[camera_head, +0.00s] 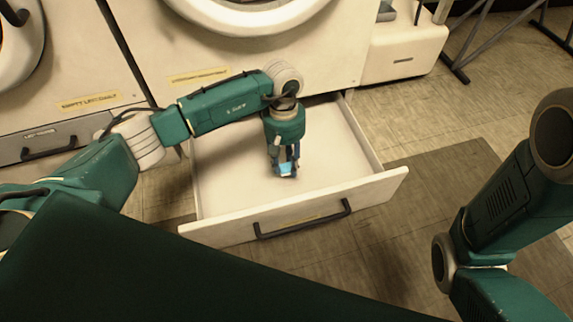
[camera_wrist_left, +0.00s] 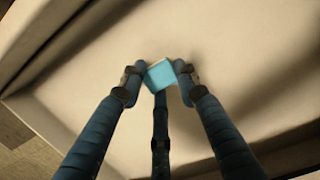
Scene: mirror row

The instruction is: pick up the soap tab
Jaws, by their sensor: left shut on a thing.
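The soap tab (camera_head: 287,170) is a small light-blue block with a pale edge. It is between the fingers of my left gripper (camera_head: 285,168), which reaches down into the open white drawer (camera_head: 230,165). In the left wrist view the soap tab (camera_wrist_left: 160,75) sits at the fingertips of my left gripper (camera_wrist_left: 158,78), which is shut on it. I cannot tell whether the tab touches the drawer floor. My right arm shows at the right of the head view, but its gripper is out of view.
The drawer has a dark handle (camera_head: 302,218) on its front panel and walls around the gripper. A washer with a round door (camera_head: 245,12) stands behind it. A shut drawer with a dark handle (camera_head: 50,147) is at the left. Floor at the right is open.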

